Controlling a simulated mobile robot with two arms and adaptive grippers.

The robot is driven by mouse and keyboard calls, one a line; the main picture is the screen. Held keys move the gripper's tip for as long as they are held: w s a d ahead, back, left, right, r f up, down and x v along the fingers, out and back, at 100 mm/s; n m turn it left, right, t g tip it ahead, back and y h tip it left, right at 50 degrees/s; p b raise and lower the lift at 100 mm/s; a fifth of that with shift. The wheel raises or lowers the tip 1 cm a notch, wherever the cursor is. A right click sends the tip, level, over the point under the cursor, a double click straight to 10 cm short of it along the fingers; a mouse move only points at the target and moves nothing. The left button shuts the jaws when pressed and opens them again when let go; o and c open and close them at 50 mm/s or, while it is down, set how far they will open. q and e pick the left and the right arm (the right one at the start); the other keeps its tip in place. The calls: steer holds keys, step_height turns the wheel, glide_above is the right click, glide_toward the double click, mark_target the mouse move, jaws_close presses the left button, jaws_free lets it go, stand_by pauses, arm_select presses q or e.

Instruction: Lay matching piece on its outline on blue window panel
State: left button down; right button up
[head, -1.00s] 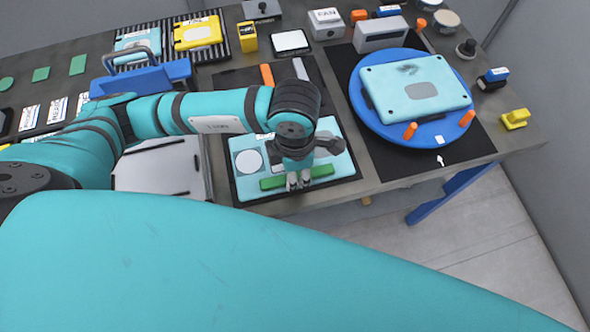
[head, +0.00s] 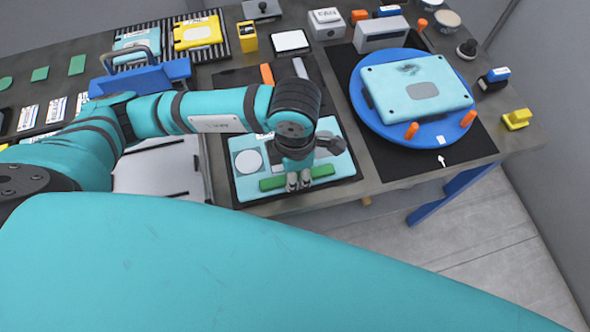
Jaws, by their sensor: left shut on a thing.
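The light-blue window panel (head: 240,188) lies in a dark frame near the table's front edge. It has a pale round outline (head: 248,162) at its left and a grey shape partly behind my gripper. A long green piece (head: 272,184) lies lengthwise along the panel's front part. My left gripper (head: 298,184) points down over the middle of this green piece and is shut on it. I cannot tell whether the piece touches the panel or hangs just above it. My left wrist hides part of the panel. My right gripper is not in view.
A blue turntable (head: 372,122) with a light-blue case (head: 385,80) and orange clamps stands to the right on a black mat. A blue carrier with a handle (head: 140,78) and a rack with light-blue and yellow panels stand behind left. A white tray (head: 155,170) is left of the panel.

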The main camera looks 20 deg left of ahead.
arm_select(q)
steer(key=shift+f, duration=0.2)
steer(key=c, duration=1)
jaws_free()
steer(key=shift+c, duration=0.2)
steer(key=shift+r, duration=0.2)
steer(key=shift+r+p, duration=1.3)
steer(key=shift+r, duration=1.6)
steer(key=shift+f, duration=0.1)
